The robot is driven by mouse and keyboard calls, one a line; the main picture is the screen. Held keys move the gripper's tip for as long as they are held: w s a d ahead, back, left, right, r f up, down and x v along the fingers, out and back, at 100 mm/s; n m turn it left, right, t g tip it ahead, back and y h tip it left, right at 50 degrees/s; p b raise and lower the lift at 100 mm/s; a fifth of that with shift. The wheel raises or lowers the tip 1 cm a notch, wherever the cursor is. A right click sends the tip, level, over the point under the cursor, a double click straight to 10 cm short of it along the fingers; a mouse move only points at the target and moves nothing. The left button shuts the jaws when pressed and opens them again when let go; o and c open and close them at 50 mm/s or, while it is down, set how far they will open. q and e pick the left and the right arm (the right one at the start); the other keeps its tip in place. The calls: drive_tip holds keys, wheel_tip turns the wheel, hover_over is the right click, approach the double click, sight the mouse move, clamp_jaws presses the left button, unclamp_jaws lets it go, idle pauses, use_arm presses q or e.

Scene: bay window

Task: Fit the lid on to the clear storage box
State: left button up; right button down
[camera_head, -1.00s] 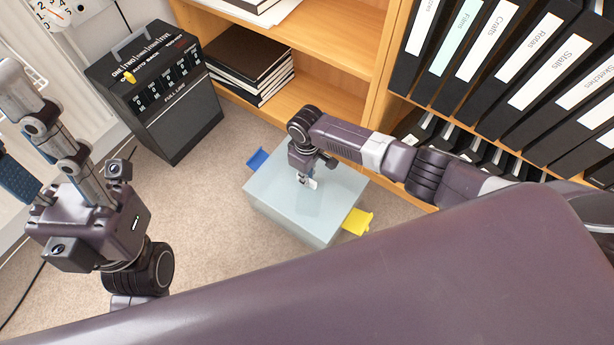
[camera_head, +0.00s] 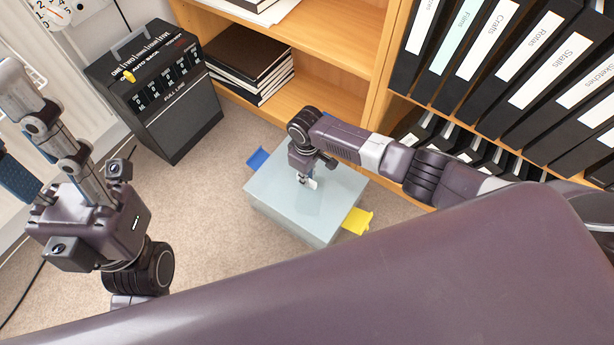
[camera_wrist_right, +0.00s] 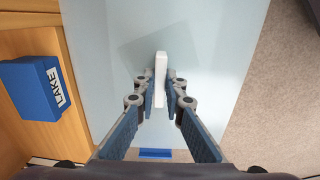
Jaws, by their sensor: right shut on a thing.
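The clear storage box (camera_head: 290,229) stands on the carpet in front of the shelves. A blue latch (camera_head: 257,159) sticks out at its far left and a yellow latch (camera_head: 357,221) at its right. The pale, see-through lid (camera_head: 318,211) lies over the box top; I cannot tell if it is fully seated. My right gripper (camera_head: 303,180) is above the lid, shut on its white handle (camera_wrist_right: 161,78), which stands between the fingers in the wrist view. My left gripper (camera_head: 40,130) is at the left, away from the box; its fingertips are partly cut off.
A wooden shelf unit (camera_head: 340,75) with black binders and dark books stands close behind and right of the box. A black amplifier-like unit (camera_head: 160,95) stands at the back left. A blue LAKE-labelled item (camera_wrist_right: 38,86) is on the shelf side. Carpet left of the box is clear.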

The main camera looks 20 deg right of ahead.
drive_tip(key=c, duration=1.9)
unclamp_jaws()
drive_tip(key=shift+c, duration=0.2)
